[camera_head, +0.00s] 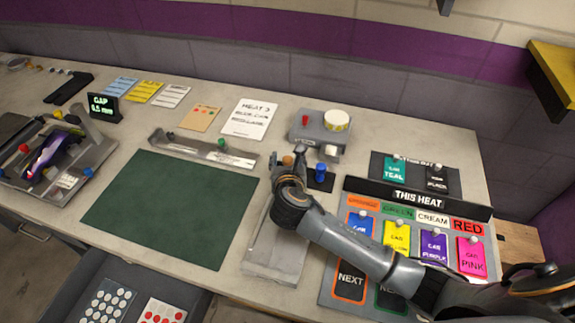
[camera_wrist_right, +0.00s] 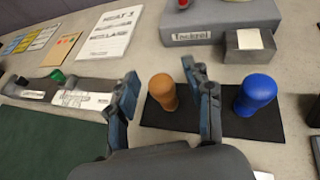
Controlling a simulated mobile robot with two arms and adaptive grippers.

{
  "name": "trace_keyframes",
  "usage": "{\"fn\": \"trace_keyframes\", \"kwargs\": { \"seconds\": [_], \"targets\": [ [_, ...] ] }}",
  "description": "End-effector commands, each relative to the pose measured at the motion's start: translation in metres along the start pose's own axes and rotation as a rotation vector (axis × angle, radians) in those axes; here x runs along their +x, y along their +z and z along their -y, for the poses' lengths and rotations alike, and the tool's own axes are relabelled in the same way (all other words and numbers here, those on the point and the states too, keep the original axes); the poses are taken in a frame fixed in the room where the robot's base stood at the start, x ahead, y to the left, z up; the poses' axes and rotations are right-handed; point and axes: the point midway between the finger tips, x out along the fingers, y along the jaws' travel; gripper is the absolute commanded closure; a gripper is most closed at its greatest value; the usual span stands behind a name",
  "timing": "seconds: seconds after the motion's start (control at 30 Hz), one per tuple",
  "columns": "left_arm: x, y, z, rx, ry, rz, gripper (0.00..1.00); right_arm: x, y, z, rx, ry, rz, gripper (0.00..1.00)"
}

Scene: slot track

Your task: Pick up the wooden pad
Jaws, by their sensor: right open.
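The wooden pad (camera_wrist_right: 162,92) is a small upright orange-brown piece with a rounded top, standing on a dark mat (camera_wrist_right: 222,120) in the right wrist view. Only its top (camera_head: 288,160) shows in the head view, behind my right gripper (camera_head: 288,166). My right gripper also shows in the wrist view (camera_wrist_right: 160,78), open, with one finger on each side of the pad in the picture. A gap shows between the pad and the left finger; the right finger looks close to it, and contact cannot be told. My left gripper is not in view.
A blue piece (camera_wrist_right: 256,95) of similar shape stands right of the pad on the same mat. A grey device (camera_head: 318,130) is behind. A green mat (camera_head: 172,205) lies left, with a grey rail (camera_head: 203,148) behind it. The colour-card board (camera_head: 462,212) stands right.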

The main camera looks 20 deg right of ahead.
Motion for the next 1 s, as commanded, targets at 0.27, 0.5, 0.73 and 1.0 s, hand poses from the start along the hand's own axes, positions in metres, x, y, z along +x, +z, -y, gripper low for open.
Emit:
{"fn": "trace_keyframes", "kwargs": {
  "seconds": [0.27,0.5,0.73,1.0],
  "targets": [
    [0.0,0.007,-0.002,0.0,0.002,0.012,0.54,0.001,0.0,0.0,0.0,0.0,0.0,0.59],
    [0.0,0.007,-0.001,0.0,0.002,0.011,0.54,0.001,0.0,0.0,0.0,0.0,0.0,1.0],
    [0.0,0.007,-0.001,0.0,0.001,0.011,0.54,0.001,0.0,0.0,0.0,0.0,0.0,1.0],
    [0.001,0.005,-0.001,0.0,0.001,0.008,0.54,-0.005,0.015,-0.001,0.003,0.001,0.004,1.0]
  ]
}}
